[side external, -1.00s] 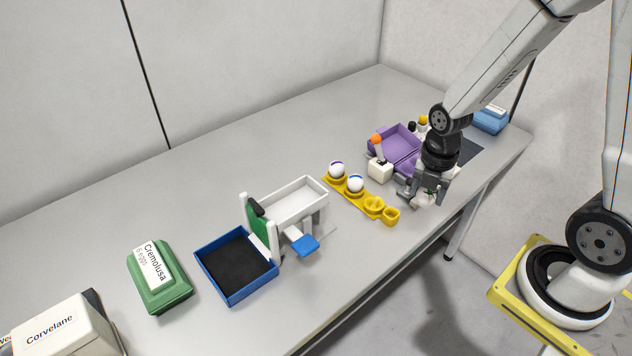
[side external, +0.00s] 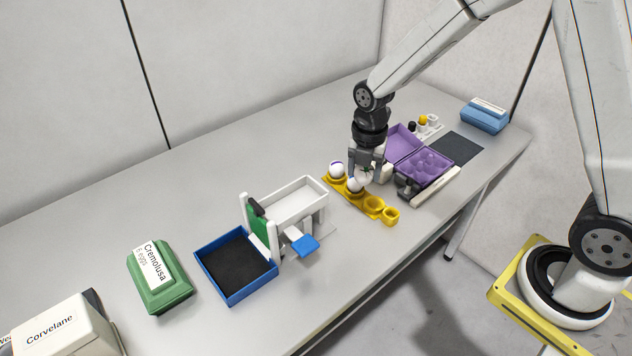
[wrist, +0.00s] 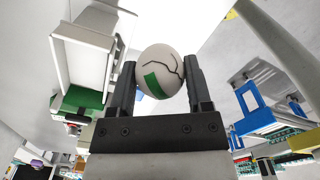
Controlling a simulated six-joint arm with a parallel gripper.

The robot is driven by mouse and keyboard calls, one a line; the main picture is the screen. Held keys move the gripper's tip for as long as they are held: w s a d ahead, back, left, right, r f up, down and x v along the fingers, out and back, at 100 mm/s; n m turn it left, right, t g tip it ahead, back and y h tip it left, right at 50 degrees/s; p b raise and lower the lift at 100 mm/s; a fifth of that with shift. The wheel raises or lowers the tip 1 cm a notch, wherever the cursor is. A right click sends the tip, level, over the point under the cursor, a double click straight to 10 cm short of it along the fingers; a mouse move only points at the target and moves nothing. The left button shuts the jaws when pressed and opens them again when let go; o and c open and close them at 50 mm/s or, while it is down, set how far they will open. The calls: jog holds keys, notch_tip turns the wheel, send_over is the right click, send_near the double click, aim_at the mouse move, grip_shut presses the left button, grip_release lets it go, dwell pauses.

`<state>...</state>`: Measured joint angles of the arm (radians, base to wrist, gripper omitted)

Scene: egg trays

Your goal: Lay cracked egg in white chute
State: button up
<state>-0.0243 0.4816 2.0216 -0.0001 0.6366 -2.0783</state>
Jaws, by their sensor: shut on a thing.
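My gripper (side external: 365,170) is shut on the cracked egg (side external: 365,177), above the yellow egg rack. In the wrist view the cracked egg (wrist: 160,72) sits between both fingers, white with a dark crack line and a green patch. The white chute (side external: 322,205) stands to the left of my gripper on the table, an open white trough on legs beside a green panel. In the wrist view a white trough-like shape (wrist: 85,45) at upper left looks like the chute.
A blue tray (side external: 236,299) with a dark floor and a green carton (side external: 160,290) lie further left. An open purple carton (side external: 428,170) stands to the right.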

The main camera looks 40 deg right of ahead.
jog(key=w+a+r+n, duration=0.1)
jog(key=w+a+n, duration=0.1)
jog(key=w+a, duration=0.7)
jog(key=shift+a+r, duration=0.25)
jog(key=shift+a, duration=0.9)
jog(key=shift+f, duration=0.2)
jog(key=shift+f, duration=3.15)
jog(key=shift+f, duration=0.4)
jog(key=o, duration=0.8)
jog(key=shift+r, duration=3.9)
